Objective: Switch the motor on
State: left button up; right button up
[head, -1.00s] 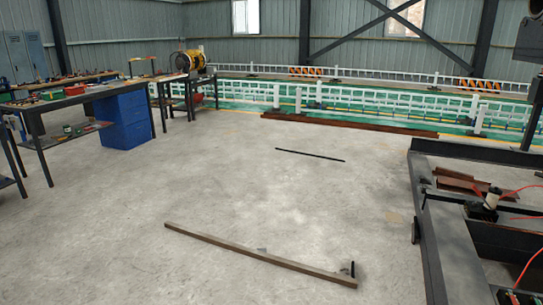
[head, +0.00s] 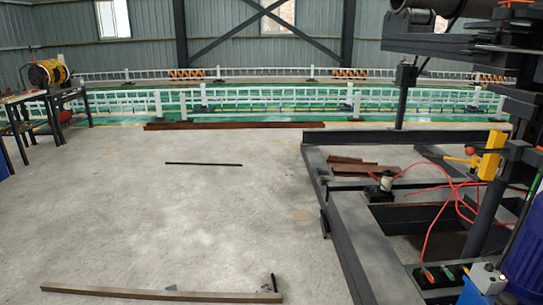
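A black control box with small red and green levers (head: 437,275) sits low at the right, by the machine frame (head: 345,235); it may be the switch, but I cannot tell. A small pale cylinder on a dark base (head: 386,181) stands on the frame, with red cables (head: 455,190) near it. Which part is the motor is not clear. A yellow part with a red knob (head: 488,155) is on the dark upright machine at the right. Neither of my grippers is in view.
Open concrete floor (head: 190,220) fills the left and middle. A thin dark bar (head: 203,164) and a long brown beam (head: 160,294) lie on it. Rusty beams (head: 235,125) lie before white railings (head: 270,100). A workbench (head: 20,115) stands at the far left.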

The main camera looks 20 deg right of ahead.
aim_at(489, 267)
jog(key=i+l+z, duration=0.1)
jog(key=i+z, duration=0.15)
jog(key=i, duration=0.4)
jog(key=i+z, duration=0.25)
jog(key=i, duration=0.45)
jog(key=i+z, duration=0.25)
jog(key=i, duration=0.2)
jog(key=i+j+z, duration=0.2)
jog(key=i, duration=0.25)
jog(key=i+z, duration=0.25)
jog(key=i, duration=0.25)
jog(key=i+j+z, duration=0.1)
jog(key=i+z, duration=0.2)
jog(key=z, duration=2.85)
jog(key=j, duration=0.1)
